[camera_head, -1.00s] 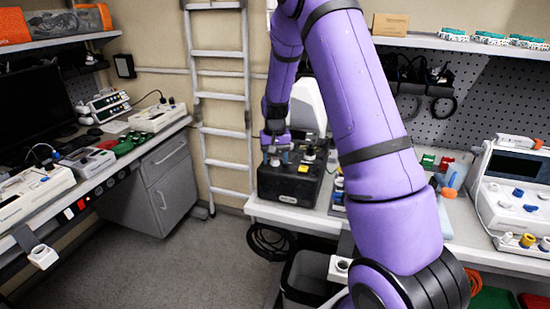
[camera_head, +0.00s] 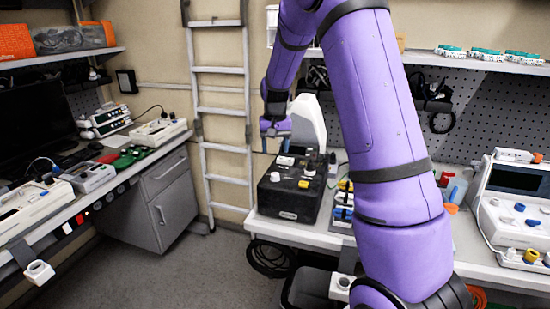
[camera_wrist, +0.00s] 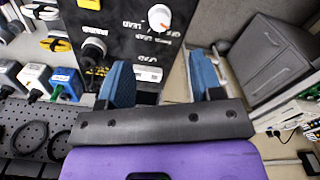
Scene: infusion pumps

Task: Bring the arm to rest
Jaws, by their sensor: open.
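My purple arm (camera_head: 372,110) reaches up and over the bench, with its forearm bent down at the back left. My gripper shows in the wrist view (camera_wrist: 161,80), with two blue fingertips spread apart and nothing between them. In the head view my wrist end is above the back left of a black box with knobs (camera_head: 290,200); my fingers cannot be made out there.
A white bench (camera_head: 300,232) carries the black box, coloured connectors (camera_head: 343,205) and a white device with a screen (camera_head: 515,205). A ladder (camera_head: 222,100) leans on the wall behind. A left bench (camera_head: 128,170) holds several devices. Open floor (camera_head: 190,270) lies between.

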